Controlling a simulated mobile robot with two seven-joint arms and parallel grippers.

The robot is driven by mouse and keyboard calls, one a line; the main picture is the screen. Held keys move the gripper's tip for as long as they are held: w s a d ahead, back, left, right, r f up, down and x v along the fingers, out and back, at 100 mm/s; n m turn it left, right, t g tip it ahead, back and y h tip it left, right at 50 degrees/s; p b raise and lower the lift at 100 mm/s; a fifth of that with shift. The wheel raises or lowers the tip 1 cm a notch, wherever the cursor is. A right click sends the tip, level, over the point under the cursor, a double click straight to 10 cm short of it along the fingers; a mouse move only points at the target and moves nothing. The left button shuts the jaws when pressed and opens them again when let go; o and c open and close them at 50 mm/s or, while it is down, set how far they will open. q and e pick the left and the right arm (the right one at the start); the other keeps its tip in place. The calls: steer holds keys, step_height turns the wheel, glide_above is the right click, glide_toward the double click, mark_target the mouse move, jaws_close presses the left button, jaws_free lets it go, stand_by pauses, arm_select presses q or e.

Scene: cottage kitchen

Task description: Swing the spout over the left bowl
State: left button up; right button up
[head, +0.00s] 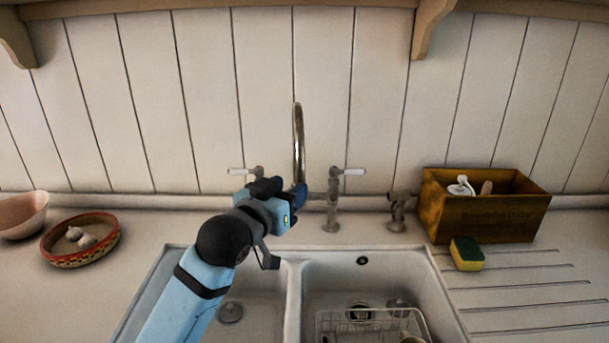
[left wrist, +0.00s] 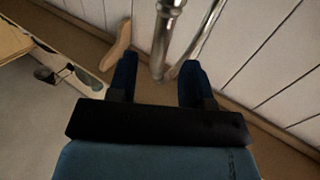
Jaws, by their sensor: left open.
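The chrome spout (head: 298,135) rises in a tall arch from the tap behind the sink, near the divider between the bowls. My left gripper (head: 291,192) is at the spout's lower part and hides some of it. In the left wrist view the left gripper (left wrist: 160,76) is open, with a chrome tube of the tap (left wrist: 163,42) between its fingertips and a gap on each side. I cannot tell whether either finger touches it. The left bowl (head: 257,283) of the sink is partly hidden under my left arm. The right bowl (head: 330,275) lies beside it.
White tap levers (head: 352,171) flank the spout. A wire rack (head: 328,322) stands in the right bowl. A wooden box (head: 490,215) and a sponge (head: 467,253) are at right. A patterned dish (head: 72,261) and a pink bowl (head: 22,214) are at left.

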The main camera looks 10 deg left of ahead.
mark_target(298, 181)
arm_select(q)
steer(key=x, duration=0.6)
steer(key=shift+w+d, duration=0.1)
steer(key=shift+w, duration=0.3)
jaws_close()
